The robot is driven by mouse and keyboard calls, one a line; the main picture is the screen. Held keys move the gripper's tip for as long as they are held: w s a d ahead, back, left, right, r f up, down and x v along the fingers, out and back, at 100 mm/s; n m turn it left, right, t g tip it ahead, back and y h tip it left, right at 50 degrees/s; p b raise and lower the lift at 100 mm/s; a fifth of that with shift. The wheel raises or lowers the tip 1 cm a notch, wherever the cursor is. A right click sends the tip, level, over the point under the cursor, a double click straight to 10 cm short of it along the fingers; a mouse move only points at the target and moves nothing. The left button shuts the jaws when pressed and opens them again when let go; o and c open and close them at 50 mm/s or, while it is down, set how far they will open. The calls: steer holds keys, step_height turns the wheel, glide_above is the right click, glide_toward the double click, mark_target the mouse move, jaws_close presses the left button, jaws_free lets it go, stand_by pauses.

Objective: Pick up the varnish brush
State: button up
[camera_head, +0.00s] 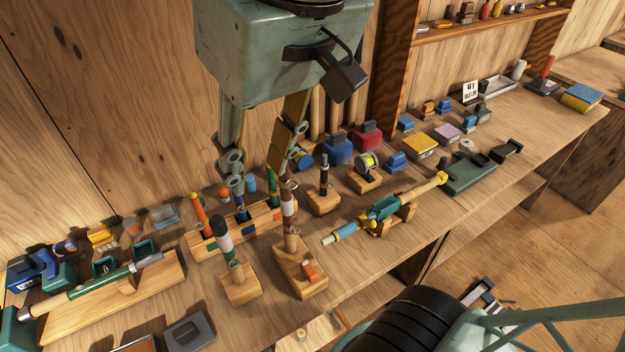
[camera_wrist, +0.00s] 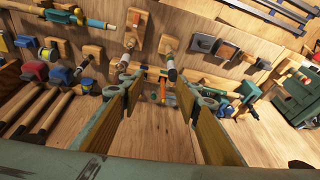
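My gripper (camera_head: 260,172) hangs above the middle of the bench with its two fingers spread apart and nothing between them. In the wrist view the open fingers (camera_wrist: 165,95) frame a slotted wooden rack holding upright handles. The rack (camera_head: 203,246) holds an orange handle (camera_head: 201,214), a blue one and a green one. In front of it, a black-and-white handle (camera_head: 223,236) and a brown-and-white handle (camera_head: 288,207) each stand in a wooden block. I cannot tell which of these is the varnish brush; bristles are not clear, and my fingers partly cover the rack.
A green rod handle lies on a wooden stand (camera_head: 165,285) at left. A teal rod piece (camera_head: 385,208) rests on a cradle at right. Reels, small boxes and a green case (camera_head: 470,175) crowd the bench. The wall stands close behind.

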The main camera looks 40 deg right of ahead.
steer(key=w+a+g+y+p, duration=0.1)
steer(key=w+a+p, duration=0.1)
steer(key=w+a, duration=0.55)
steer(key=w+a+y+p, duration=0.1)
steer(key=w+a, duration=0.4)
steer(key=w, duration=0.5)
steer(key=w+a+f+g+p, duration=0.1)
steer(key=w+a+f+p, duration=0.1)
steer(key=w+a+f, duration=0.45)
steer(key=s+a+f+n+h, duration=0.1)
steer(key=s+a+f+n, duration=0.3)
steer(key=a, duration=0.4)
steer(key=s+a+f+n+g, duration=0.1)
steer(key=s+a+f+n, duration=0.4)
steer(key=a+f, duration=0.3)
steer(key=s+a+f+n+h, duration=0.1)
steer(key=s+a+f+n, duration=0.4)
steer(key=a, duration=0.4)
steer(key=shift+s+a+f+n+g+h, duration=0.2)
steer(key=shift+a+f+n+g+h, duration=0.1)
steer(key=shift+f+n, duration=0.6)
steer(key=shift+r, duration=0.1)
steer(key=shift+w+d+f+b, duration=0.1)
steer(key=shift+f+b, duration=0.2)
steer(key=shift+f, duration=4.1)
